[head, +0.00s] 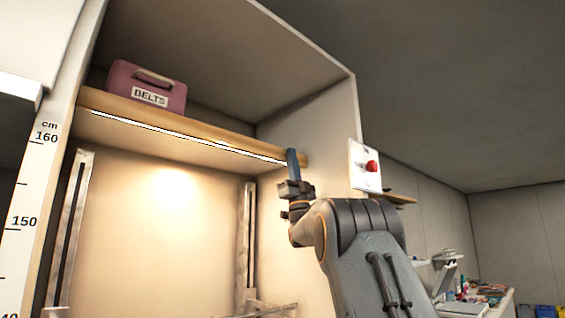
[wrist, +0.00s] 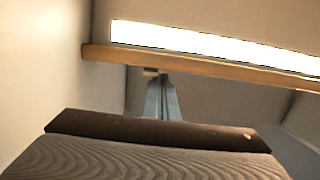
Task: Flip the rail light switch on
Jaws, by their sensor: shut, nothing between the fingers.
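The rail light (head: 185,135) is a strip under the wooden shelf (head: 225,130), and it glows white. It also shows lit in the wrist view (wrist: 215,45). My gripper (head: 291,152) is shut and empty, raised at the right end of the shelf. In the wrist view its fingers (wrist: 163,78) reach up to the wooden rail's edge. A small pale piece (wrist: 151,71), possibly the switch, sits under that edge beside the fingertips. I cannot tell whether they touch it or how it is set. In the head view my gripper covers that spot.
A pink box labelled BELTS (head: 146,88) stands on the shelf. A white plate with a red knob (head: 371,166) is on the right, beyond the cabinet side. A height scale (head: 35,200) runs along the left. Metal uprights (head: 247,245) stand below the shelf.

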